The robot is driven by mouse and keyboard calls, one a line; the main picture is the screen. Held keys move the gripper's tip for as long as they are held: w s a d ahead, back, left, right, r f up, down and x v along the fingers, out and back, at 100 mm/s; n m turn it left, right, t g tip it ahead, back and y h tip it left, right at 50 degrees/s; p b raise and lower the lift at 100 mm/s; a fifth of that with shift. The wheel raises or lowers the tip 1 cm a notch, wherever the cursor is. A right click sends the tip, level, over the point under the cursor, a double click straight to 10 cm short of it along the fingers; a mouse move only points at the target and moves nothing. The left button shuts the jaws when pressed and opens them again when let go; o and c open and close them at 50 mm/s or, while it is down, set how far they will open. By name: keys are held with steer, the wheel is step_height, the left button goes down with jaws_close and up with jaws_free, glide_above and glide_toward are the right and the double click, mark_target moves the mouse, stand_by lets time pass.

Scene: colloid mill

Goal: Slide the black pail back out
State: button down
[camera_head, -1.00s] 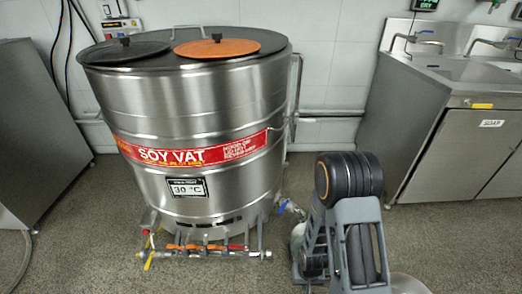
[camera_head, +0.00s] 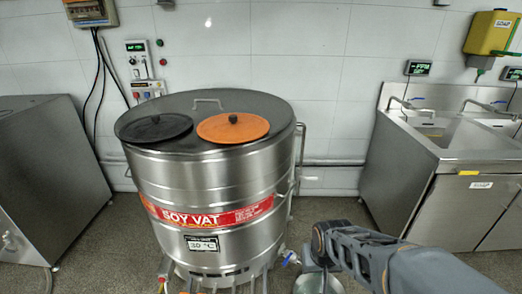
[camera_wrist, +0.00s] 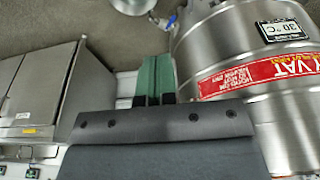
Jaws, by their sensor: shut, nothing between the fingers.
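I see no black pail in either view. A round silvery metal vessel (camera_head: 318,283) stands on the floor to the right of the vat, partly hidden by my arm; its rim also shows at the top of the wrist view (camera_wrist: 132,5). My gripper (camera_wrist: 154,78) shows in the wrist view with its green fingers together and nothing between them. It points toward the floor beside the soy vat (camera_wrist: 270,110). In the head view my arm reaches in from the lower right, and the fingers cannot be made out.
The steel soy vat (camera_head: 215,185) stands in the middle, with a black lid (camera_head: 152,128) and an orange lid (camera_head: 233,127) on top. A steel sink unit (camera_head: 415,185) is at right and a steel cabinet (camera_head: 45,170) at left. Floor shows between vat and sink.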

steer(key=s+r+p, duration=0.2)
steer(key=r+p, duration=0.1)
steer(key=r, duration=0.5)
steer(key=s+d+r+t+p, duration=0.1)
steer(key=s+r+p, duration=0.1)
steer(key=r, duration=0.6)
steer(key=shift+s+d+r+p, duration=0.2)
steer(key=shift+s+d+p, duration=0.1)
steer(key=shift+p, duration=0.1)
